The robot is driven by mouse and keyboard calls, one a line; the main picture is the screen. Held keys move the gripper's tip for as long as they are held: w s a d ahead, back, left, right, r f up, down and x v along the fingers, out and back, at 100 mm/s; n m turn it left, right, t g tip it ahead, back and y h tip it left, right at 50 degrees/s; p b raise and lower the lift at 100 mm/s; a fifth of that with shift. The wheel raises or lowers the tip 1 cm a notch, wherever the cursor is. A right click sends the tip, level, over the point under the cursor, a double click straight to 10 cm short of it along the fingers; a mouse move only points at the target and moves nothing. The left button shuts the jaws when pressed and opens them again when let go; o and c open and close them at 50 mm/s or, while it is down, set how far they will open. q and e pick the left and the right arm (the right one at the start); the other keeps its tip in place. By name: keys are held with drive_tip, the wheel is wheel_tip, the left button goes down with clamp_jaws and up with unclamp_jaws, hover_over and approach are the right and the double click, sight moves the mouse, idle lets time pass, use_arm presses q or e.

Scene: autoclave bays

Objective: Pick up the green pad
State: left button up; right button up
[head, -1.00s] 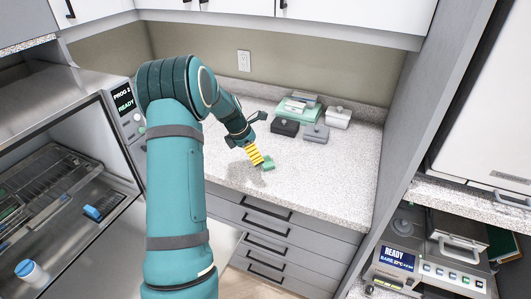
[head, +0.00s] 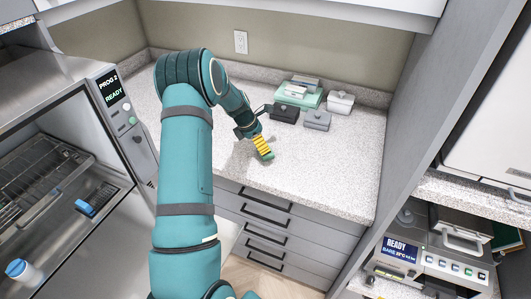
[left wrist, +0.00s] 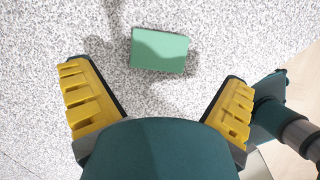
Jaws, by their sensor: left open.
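The green pad (left wrist: 160,51) is a small flat block lying on the speckled counter, seen whole in the left wrist view. In the head view only a bit of the green pad (head: 268,157) shows, just beyond the yellow fingertips. My left gripper (head: 263,147) is pointed down at the counter close to the pad. In the left wrist view my left gripper (left wrist: 160,100) is open, with its two yellow fingers wide apart and nothing between them. The pad lies ahead of the fingers, roughly centred between them. My right gripper is not in view.
Several lidded grey, black and white boxes and a green tray (head: 300,93) stand at the back of the counter (head: 330,160). An open autoclave (head: 70,110) is at left. A grey panel (head: 440,90) bounds the right. Drawers (head: 262,218) lie below the front edge.

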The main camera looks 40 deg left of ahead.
use_arm(q)
drive_tip(key=shift+x, duration=2.75)
drive_tip(key=c, duration=0.7)
